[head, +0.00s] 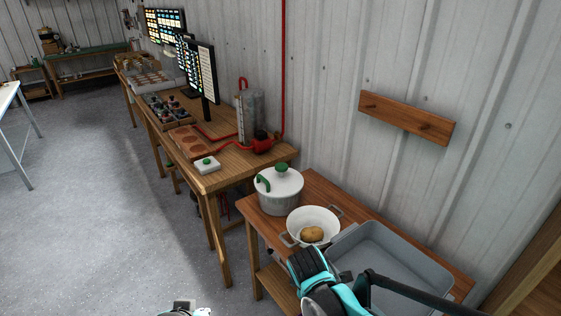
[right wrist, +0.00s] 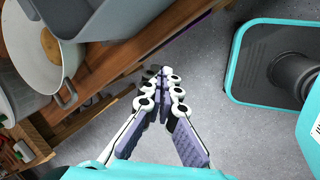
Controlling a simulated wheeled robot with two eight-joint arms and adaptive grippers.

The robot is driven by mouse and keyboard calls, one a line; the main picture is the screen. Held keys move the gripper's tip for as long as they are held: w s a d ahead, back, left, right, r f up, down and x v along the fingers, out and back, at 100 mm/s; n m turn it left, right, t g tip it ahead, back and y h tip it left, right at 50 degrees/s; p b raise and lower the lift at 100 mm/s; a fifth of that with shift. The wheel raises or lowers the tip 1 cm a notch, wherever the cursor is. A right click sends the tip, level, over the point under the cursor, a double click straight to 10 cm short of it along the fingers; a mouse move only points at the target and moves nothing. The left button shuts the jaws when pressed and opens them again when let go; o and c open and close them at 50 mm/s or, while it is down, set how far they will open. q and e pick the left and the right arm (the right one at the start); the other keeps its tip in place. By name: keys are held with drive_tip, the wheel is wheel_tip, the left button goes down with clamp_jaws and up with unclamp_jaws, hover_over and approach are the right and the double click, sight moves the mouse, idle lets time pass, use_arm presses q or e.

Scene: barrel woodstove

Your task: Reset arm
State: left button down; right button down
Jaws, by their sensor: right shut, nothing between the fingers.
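My right gripper (right wrist: 164,72) shows in the right wrist view, its fingers drawn together at the tips with nothing between them. It is over the grey floor, beside and apart from the wooden side table (right wrist: 98,75). In the head view my right arm comes in at the lower right, in front of the side table (head: 315,186); its fingers cannot be made out there. My left gripper cannot be made out; only a small part of my body shows at the bottom edge.
A lidded pot (head: 279,196), a white colander (head: 300,219) holding a potato (head: 312,234) and a grey tray (head: 423,262) stand on the side table. The colander also shows close in the right wrist view (right wrist: 28,72). A workbench (head: 232,178) stands behind. Floor at left is clear.

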drive_tip(key=s+d+r+m+t+y, duration=0.1)
drive_tip(key=s+d+r+m+t, duration=0.2)
drive_tip(key=m, duration=1.2)
drive_tip(key=shift+s+d+r+y, duration=0.4)
drive_tip(key=shift+s+d+r, duration=1.4)
drive_tip(key=shift+s+d, duration=1.35)
drive_tip(key=shift+s+a, duration=0.3)
